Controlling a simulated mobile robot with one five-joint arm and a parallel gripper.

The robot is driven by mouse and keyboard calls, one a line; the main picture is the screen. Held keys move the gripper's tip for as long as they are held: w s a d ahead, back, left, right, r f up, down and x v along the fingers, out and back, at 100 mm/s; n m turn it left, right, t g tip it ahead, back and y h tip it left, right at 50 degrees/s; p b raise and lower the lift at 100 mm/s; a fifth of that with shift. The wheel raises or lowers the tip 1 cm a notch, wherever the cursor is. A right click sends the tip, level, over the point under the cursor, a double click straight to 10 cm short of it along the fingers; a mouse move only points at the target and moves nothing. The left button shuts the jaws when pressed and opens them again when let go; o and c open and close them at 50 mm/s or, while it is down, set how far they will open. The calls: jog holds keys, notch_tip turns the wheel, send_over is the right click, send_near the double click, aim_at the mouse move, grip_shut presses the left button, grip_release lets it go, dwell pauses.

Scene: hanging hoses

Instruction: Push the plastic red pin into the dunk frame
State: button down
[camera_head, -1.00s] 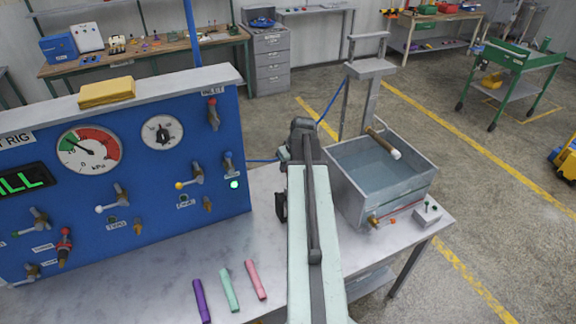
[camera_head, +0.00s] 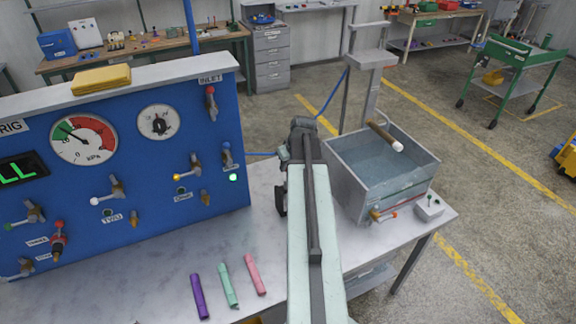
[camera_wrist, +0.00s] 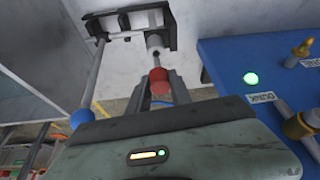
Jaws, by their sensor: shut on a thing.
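In the wrist view, my gripper (camera_wrist: 160,88) is shut on a round red piece, which I take to be the red pin (camera_wrist: 158,77). Grey fingers stand on either side of it. Just beyond its tip is a pale cylinder (camera_wrist: 155,42) under a dark bracket (camera_wrist: 120,20), which may be part of the dunk frame. I cannot tell whether the pin touches the cylinder. In the head view, a tall grey stand (camera_head: 371,62) rises behind the water tank (camera_head: 345,185), and my arm hides the fingers and pin.
The blue panel (camera_head: 75,215) with gauges and valves stands left of my arm; its lit green lamp (camera_wrist: 251,78) is close at right in the wrist view. A rod with a blue ball (camera_wrist: 82,119) is at left. Purple, green and pink sticks (camera_head: 228,285) lie on the table.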

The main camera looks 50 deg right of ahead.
jog(key=shift+f, duration=0.2)
dwell(0.7)
jog(key=shift+f+b, duration=0.35)
jog(key=shift+b, duration=0.2)
jog(key=shift+f+b, duration=1.75)
jog(key=c, duration=1.1)
grip_release()
jog(key=shift+r, duration=0.1)
jog(key=p+v, duration=0.7)
jog(key=shift+s+r, duration=0.1)
jog(key=shift+r, duration=0.2)
